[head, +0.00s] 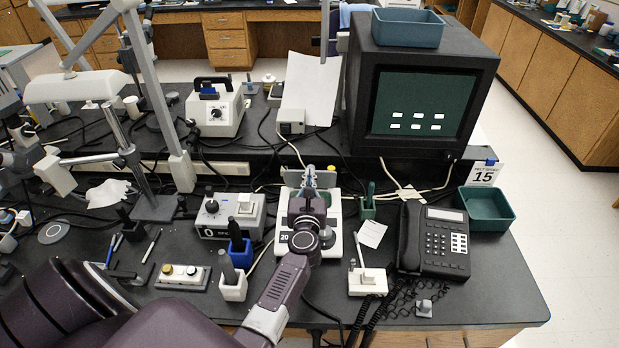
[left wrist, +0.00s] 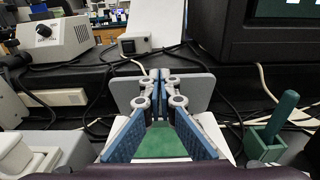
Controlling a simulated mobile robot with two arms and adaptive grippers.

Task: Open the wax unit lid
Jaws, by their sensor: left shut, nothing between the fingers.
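The wax unit (head: 340,240) is a white box marked 20 at the middle of the bench, partly hidden under my left arm. A grey plate, which looks like its lid (head: 327,179), stands upright at its back edge. The lid also shows in the left wrist view (left wrist: 199,92), with a green surface (left wrist: 160,143) in front of and below it. My left gripper (head: 309,172) is over the unit. Its blue fingers (left wrist: 155,75) meet at the tips, shut and empty, in front of the lid. I cannot tell whether they touch it. My right gripper is not in view.
A grey control box (head: 228,215) is left of the unit. A green holder (head: 367,208), a small white burner-like device (head: 367,281) and a black phone (head: 434,241) are to its right. A monitor (head: 425,85) stands behind. Cables cross the bench.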

